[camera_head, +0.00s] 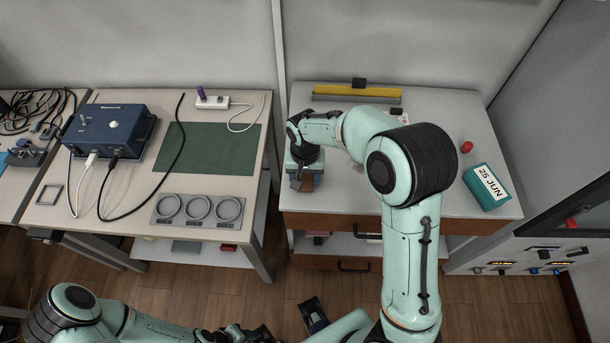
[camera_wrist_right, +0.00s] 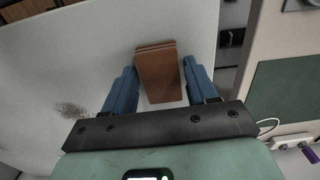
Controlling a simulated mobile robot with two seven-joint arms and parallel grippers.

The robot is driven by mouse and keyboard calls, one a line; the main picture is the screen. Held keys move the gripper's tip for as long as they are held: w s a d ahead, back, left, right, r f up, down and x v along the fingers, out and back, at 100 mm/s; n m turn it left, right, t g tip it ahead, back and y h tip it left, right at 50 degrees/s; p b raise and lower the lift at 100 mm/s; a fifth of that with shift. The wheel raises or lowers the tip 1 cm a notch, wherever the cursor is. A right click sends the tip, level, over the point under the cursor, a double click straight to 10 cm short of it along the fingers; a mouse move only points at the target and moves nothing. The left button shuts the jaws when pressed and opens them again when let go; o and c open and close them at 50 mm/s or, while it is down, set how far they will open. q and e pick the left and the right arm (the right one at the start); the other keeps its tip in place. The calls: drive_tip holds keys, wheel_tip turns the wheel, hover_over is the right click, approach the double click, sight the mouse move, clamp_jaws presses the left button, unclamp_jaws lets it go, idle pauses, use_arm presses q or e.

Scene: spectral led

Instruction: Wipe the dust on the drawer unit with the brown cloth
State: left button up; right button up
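The brown cloth (camera_wrist_right: 160,72) is a folded stack at the left end of the drawer unit's light grey top (camera_head: 330,195). My right gripper (camera_wrist_right: 160,64) is over it, pointing down, with one blue finger on each side of the cloth. The fingers look open, with narrow gaps beside the cloth. In the head view the cloth (camera_head: 304,184) shows just below the right gripper. A dark smudge of dust (camera_wrist_right: 70,110) lies on the top, left of the gripper in the wrist view; my right arm hides most of that area in the head view.
On the drawer unit are a yellow-and-grey bar (camera_head: 357,93) at the back, a red object (camera_head: 466,147) and a teal date block (camera_head: 487,187) at the right. The table at left holds a blue box (camera_head: 110,130), green mat (camera_head: 207,148), ring tray (camera_head: 198,209) and cables.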

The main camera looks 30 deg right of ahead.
sight(306, 179)
use_arm(q)
drive_tip(key=shift+w+r, duration=0.1)
drive_tip(key=shift+r, duration=0.2)
use_arm(e)
drive_tip(key=shift+r, duration=0.3)
drive_tip(key=shift+c, duration=0.3)
drive_tip(key=c, duration=0.8)
drive_tip(key=shift+r+p, duration=2.15)
drive_tip(key=shift+r, duration=0.85)
use_arm(q)
drive_tip(key=r, duration=0.1)
drive_tip(key=w+r, duration=0.1)
drive_tip(key=r, duration=0.1)
drive_tip(key=w+r, duration=0.1)
drive_tip(key=shift+w+r, duration=0.25)
drive_tip(key=shift+s, duration=0.1)
